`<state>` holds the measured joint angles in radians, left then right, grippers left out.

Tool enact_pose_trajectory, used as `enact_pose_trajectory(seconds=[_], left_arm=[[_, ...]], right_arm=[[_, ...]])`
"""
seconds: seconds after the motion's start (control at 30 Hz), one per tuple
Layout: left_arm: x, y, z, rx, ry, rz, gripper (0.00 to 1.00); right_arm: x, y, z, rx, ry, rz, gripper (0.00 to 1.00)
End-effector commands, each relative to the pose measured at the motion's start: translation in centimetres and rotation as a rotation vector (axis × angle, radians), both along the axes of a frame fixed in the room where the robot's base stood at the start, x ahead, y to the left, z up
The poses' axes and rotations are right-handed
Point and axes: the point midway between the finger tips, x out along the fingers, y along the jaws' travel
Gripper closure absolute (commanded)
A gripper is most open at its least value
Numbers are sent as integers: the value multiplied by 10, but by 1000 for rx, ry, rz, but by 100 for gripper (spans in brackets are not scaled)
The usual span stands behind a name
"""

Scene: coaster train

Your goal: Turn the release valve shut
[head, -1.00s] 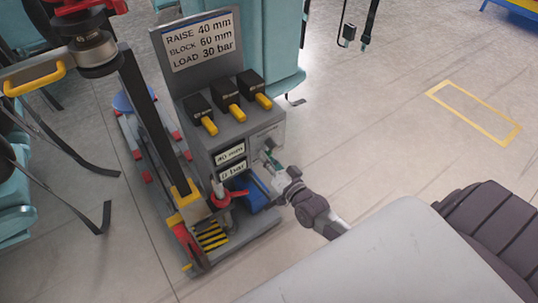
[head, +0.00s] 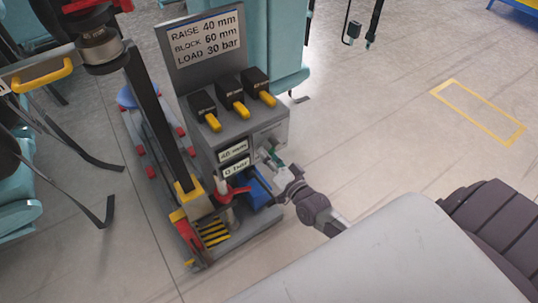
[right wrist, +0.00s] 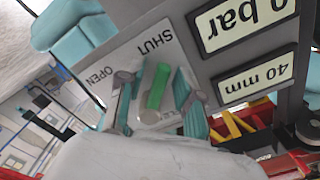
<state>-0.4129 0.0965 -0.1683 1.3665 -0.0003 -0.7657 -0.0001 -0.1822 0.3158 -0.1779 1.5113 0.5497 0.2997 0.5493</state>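The release valve has a green handle (right wrist: 157,88) on a pale plate (right wrist: 140,48) marked SHUT and OPEN, upside down in the right wrist view. The handle's far end points roughly toward the word SHUT. My right gripper (right wrist: 155,98) has one teal-padded finger on each side of the handle. A gap shows on the left side, and the right finger is close to the handle. In the head view my right gripper (head: 274,163) is at the plate on the grey console's (head: 262,122) right front, partly covering the valve. My left gripper is not in view.
The console displays read 40 mm (head: 233,152) and 0 bar (head: 237,169). Several yellow-tipped levers (head: 240,107) sit above. A red handle (head: 233,193) and blue block (head: 258,192) are close below my right gripper. Open floor (head: 400,140) lies to the right.

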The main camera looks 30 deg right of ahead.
Motion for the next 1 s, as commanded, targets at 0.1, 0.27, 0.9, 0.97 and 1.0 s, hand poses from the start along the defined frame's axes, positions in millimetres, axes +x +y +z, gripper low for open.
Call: enact_pose_trajectory(seconds=[0.1,0.27,0.9,0.97,1.0], left_arm=[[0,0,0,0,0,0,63],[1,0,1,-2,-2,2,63],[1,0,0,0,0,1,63],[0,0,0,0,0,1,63],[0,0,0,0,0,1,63]], right_arm=[[0,0,0,-1,-1,-1,61],[0,0,1,-2,-1,-1,61],[-106,-9,-1,-2,3,0,61],[-111,-9,0,-2,0,0,61],[-115,-9,0,-2,0,0,61]])
